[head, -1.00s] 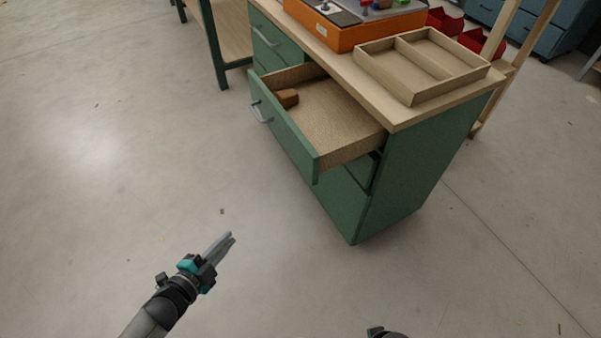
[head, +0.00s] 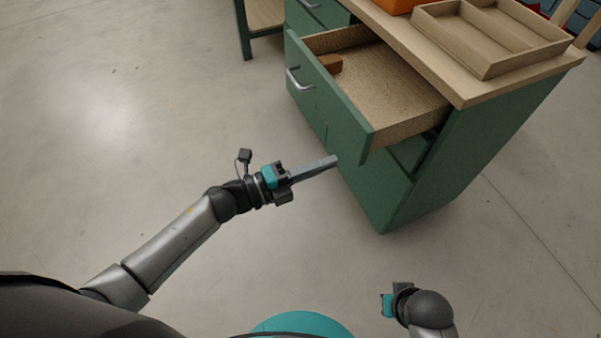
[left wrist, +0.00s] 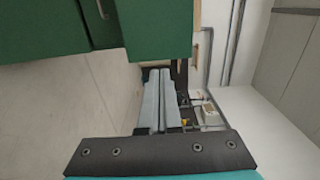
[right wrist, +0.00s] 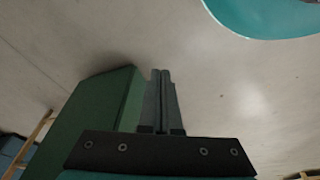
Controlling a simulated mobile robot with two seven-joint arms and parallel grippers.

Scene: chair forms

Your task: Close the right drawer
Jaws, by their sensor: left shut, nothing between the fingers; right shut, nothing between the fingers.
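The right drawer (head: 345,108) is pulled well out of the green cabinet in the head view. Its green front has a silver handle (head: 299,80), and a small brown block (head: 330,64) lies inside. My left gripper (head: 335,160) is shut and empty. In the head view its tips appear just below the near corner of the drawer front; whether they touch it I cannot tell. In the left wrist view the shut fingers (left wrist: 155,72) point past green panels. My right gripper (right wrist: 160,72) is shut and empty, low at the right, with the green cabinet beside its fingers in the right wrist view.
A wooden divided tray (head: 490,38) and an orange box (head: 395,4) sit on the cabinet's wooden top (head: 430,62). Another drawer (head: 318,12) further left is closed. The floor (head: 130,130) in front of the cabinet is clear.

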